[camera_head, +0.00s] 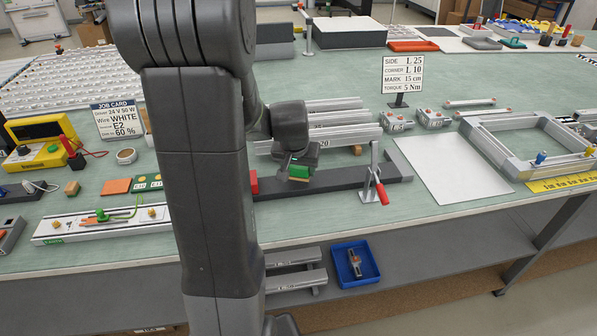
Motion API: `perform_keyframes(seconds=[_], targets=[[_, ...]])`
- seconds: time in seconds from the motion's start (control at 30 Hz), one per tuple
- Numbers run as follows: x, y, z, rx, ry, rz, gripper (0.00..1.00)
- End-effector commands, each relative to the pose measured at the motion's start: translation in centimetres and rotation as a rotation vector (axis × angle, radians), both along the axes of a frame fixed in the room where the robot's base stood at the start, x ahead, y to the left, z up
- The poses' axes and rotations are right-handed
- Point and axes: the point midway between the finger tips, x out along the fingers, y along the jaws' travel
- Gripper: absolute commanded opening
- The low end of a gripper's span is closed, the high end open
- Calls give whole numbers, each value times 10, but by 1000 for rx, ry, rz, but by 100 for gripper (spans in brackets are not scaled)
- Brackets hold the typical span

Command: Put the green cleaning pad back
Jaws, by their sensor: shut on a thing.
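My gripper (300,163) hangs near the middle of the table. It is shut on the green cleaning pad (299,174), a small green block with a tan edge low on it. Much of the pad and the fingertips is hidden by the gripper and too small to make out. My arm covers part of the table to the left.
A red-handled clamp (375,178) stands close on the right. Silver profiles (335,118) lie behind, and a sign (403,75) stands farther back. A white sheet (450,168) lies right, beside a metal frame (548,150). A blue bin (355,264) sits on the lower shelf.

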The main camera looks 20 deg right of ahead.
Motion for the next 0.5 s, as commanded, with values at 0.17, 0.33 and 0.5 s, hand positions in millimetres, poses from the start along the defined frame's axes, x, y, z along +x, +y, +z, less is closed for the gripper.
perform_keyframes(seconds=[0.17, 0.33, 0.5], targets=[[0, 0, -16, -1, 0, 2, 34], [0, 0, -16, -1, -1, 1, 34], [0, 0, -20, -1, -1, 1, 34]])
